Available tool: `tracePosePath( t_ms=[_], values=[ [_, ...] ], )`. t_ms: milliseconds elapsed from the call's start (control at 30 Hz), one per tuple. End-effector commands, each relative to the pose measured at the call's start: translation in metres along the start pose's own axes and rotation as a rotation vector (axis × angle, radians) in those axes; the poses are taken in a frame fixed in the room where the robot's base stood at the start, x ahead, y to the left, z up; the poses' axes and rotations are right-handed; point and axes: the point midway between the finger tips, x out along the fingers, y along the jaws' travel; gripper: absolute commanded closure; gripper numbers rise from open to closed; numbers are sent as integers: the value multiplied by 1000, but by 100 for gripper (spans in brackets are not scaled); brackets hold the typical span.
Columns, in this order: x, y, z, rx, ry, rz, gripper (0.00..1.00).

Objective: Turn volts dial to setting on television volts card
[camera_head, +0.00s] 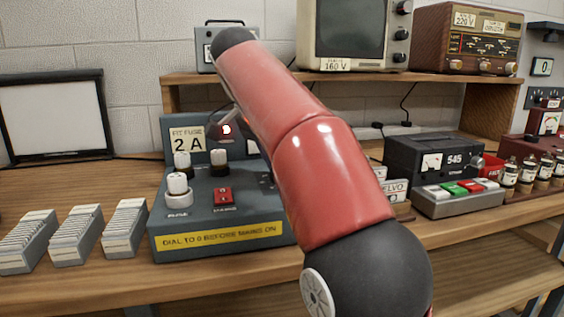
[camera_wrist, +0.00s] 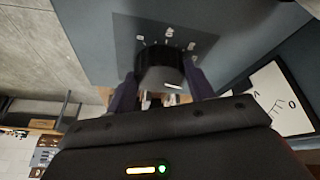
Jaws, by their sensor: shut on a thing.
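In the wrist view my gripper (camera_wrist: 165,95) is shut on the black round volts dial (camera_wrist: 160,68), one finger on each side. The dial sits on a dark panel with pale scale marks around it; the marks are too small to read. In the head view the blue-grey supply unit (camera_head: 207,226) stands on the bench, and my red arm hides its right part, the dial and my gripper. The television (camera_head: 345,30) stands on the shelf with a volts card (camera_head: 335,65) reading 160 V below its screen.
A radio (camera_head: 465,40) with a 220 V card is right of the television. Card trays (camera_head: 75,235) stand left of the unit. A black meter box (camera_head: 430,160) and small bottles (camera_head: 528,172) stand to the right. The fuse card (camera_head: 186,140) reads 2 A.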

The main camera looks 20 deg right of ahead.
Motion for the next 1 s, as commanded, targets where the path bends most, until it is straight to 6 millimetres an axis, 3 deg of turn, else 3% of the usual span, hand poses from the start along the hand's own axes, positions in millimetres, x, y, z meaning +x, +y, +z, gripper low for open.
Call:
tracePosePath(
  t_ms=[300,867,900,1000],
  values=[
    [0,-2,0,116,-9,48,70],
    [1,-1,0,140,-13,61,70],
    [1,-2,0,139,-14,60,43],
    [1,-2,0,139,-13,60,30]
  ],
)
